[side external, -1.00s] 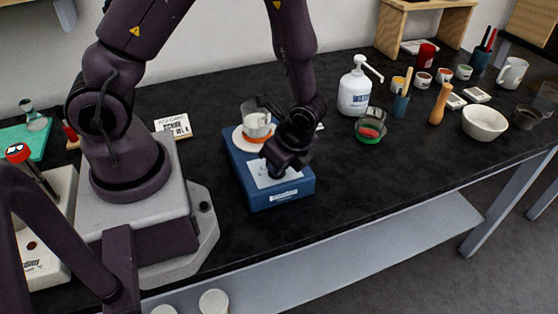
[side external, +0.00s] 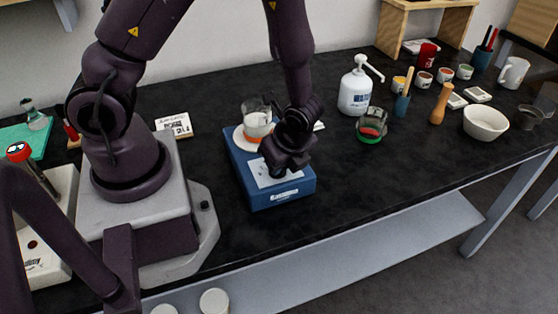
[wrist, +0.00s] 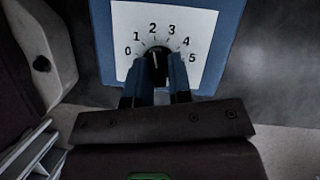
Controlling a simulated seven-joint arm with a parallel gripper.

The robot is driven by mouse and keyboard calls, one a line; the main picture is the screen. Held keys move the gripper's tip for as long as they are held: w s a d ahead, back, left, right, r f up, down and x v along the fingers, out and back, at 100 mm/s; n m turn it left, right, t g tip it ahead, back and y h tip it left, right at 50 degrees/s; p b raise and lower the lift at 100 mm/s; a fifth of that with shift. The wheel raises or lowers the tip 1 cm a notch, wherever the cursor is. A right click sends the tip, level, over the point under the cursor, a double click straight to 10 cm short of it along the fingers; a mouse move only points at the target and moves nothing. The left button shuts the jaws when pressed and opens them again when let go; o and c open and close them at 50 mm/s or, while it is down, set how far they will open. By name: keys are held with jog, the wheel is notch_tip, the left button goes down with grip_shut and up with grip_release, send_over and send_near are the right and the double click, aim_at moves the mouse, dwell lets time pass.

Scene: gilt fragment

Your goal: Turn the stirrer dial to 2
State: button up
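The black dial knob (wrist: 158,58) has a pale pointer mark that points up, at or very close to the 2. My gripper (wrist: 162,82) is at the front of the stirrer, with one finger on each side of the knob, and appears closed on it. In the side view my gripper (side external: 280,168) hides the knob.
A white pump bottle (side external: 355,92) and a green-based cup (side external: 371,124) stand right of the stirrer. A label card (side external: 174,126) lies behind left. Several cups, a mortar bowl (side external: 485,122) and a pestle (side external: 440,104) stand farther right. The bench in front of them is clear.

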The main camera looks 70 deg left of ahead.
jog(key=shift+o, duration=0.7)
jog(key=shift+s+a+f, duration=0.1)
jog(key=shift+s, duration=0.2)
jog(key=v, duration=1.3)
jog(key=shift+w, duration=0.35)
jog(key=s+a+r+n+t+h, duration=0.1)
jog(key=s+r+n+t+h, duration=0.1)
jog(key=r+n, duration=0.5)
jog(key=s+a+r+n+t+h, duration=0.2)
jog(key=s+r+n+t, duration=0.2)
jog(key=s+r+n, duration=0.2)
notch_tip(320, 180, up, 3)
jog(key=shift+r+n+t, duration=0.1)
jog(key=shift+n+t, duration=0.2)
jog(key=shift+n, duration=0.7)
